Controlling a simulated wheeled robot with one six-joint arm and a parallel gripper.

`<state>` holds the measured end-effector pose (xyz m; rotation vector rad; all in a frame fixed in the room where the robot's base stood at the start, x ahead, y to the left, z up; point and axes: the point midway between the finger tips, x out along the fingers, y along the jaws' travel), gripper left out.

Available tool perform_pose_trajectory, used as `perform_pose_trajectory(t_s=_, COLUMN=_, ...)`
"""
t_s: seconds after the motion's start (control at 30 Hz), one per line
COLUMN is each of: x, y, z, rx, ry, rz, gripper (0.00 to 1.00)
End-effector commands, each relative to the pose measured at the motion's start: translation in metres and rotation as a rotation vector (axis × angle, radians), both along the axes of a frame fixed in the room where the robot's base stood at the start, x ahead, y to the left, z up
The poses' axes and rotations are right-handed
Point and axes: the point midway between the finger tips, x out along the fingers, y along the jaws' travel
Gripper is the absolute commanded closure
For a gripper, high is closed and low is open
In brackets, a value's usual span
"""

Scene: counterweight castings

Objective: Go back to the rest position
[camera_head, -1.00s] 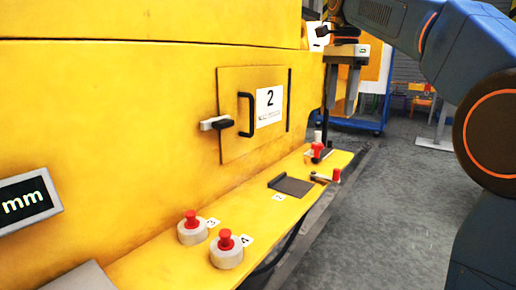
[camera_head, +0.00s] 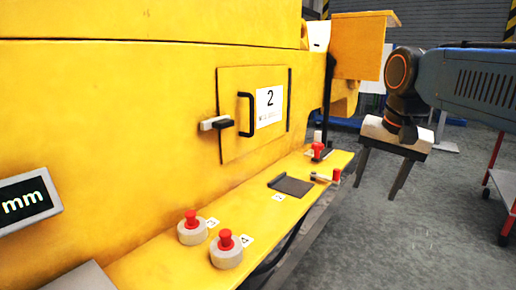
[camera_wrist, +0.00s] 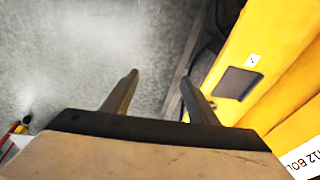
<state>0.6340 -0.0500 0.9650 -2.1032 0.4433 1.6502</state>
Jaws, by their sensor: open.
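My gripper (camera_head: 380,178) hangs fingers down at the right of the head view, over the grey floor and to the right of the yellow machine (camera_head: 120,110). Its two fingers are apart with nothing between them. In the wrist view my gripper (camera_wrist: 160,88) also shows open and empty, with floor beyond the left finger and the yellow ledge (camera_wrist: 262,100) to the right.
The machine has a door (camera_head: 230,130) with a black handle, marked 2. On its ledge sit two red-topped knobs (camera_head: 191,220) (camera_head: 226,243), a dark plate (camera_head: 291,186) and small red-handled parts (camera_head: 318,150). A red-framed cart (camera_head: 495,175) stands at the right edge. Floor between is clear.

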Motion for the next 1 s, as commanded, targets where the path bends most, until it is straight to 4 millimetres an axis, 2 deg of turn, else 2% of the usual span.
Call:
perform_pose_trajectory(t_s=0.03, x=-0.015, y=-0.003, z=-0.015, rx=-0.011, ry=-0.014, rz=0.038, gripper=0.46)
perform_pose_trajectory(t_s=0.1, x=-0.033, y=-0.005, z=-0.036, rx=-0.028, ry=-0.033, rz=0.100, gripper=0.46)
perform_pose_trajectory(t_s=0.4, x=-0.103, y=-0.015, z=-0.134, rx=-0.117, ry=-0.119, rz=0.350, gripper=0.46)
perform_pose_trajectory(t_s=0.5, x=-0.121, y=-0.017, z=-0.163, rx=-0.145, ry=-0.140, rz=0.419, gripper=0.46)
perform_pose_trajectory(t_s=0.6, x=-0.134, y=-0.019, z=-0.185, rx=-0.168, ry=-0.157, rz=0.468, gripper=0.46)
perform_pose_trajectory(t_s=0.77, x=-0.144, y=-0.020, z=-0.202, rx=-0.186, ry=-0.169, rz=0.508, gripper=0.46)
perform_pose_trajectory(t_s=1.0, x=-0.144, y=-0.020, z=-0.203, rx=-0.187, ry=-0.170, rz=0.511, gripper=0.46)
